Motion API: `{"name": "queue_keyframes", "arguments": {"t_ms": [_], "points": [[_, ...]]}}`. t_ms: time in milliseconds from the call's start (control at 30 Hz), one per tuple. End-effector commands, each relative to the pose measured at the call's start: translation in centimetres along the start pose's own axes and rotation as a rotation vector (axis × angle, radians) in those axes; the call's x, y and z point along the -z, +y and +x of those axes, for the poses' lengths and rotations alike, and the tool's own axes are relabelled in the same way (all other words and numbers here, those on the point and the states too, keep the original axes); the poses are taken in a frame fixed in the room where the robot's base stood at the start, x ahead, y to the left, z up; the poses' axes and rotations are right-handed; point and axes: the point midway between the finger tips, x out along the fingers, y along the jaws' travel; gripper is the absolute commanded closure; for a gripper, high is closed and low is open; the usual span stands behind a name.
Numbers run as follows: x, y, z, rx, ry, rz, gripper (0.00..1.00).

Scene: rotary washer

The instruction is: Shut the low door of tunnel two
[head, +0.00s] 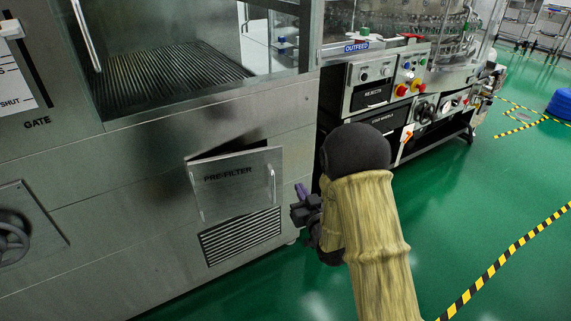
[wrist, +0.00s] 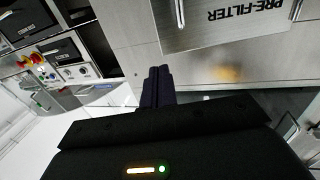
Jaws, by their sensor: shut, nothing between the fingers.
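The low door labelled PRE-FILTER (head: 238,188) is on the lower front of the steel tunnel housing in the head view. It stands ajar, with a dark gap along its top edge. Its upright bar handle (head: 272,184) is near its right edge. My gripper (head: 301,192) is just right of the door, its purple fingers shut and empty. In the wrist view the door (wrist: 225,38) appears upside down at the top, with its handle (wrist: 180,12) close to the fingertips (wrist: 158,70).
A louvred vent (head: 240,237) is below the door. A handwheel (head: 12,243) is at the far left. Right of the housing stands a control cabinet (head: 385,85) with knobs and buttons. Green floor (head: 470,210) with striped tape is open to the right.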

Motion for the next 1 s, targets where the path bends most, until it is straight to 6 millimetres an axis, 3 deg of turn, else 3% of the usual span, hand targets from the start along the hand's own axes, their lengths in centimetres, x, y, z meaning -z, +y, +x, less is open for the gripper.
{"name": "queue_keyframes", "arguments": {"t_ms": [167, 800, 1000], "points": [[-0.1, -0.2, 1.4, 0.004, 0.001, -0.002, 1.0], [-0.2, 0.0, 11.2, 0.002, 0.002, -0.004, 1.0], [-0.1, -0.1, 13.4, 0.002, 0.001, -0.002, 1.0]]}}
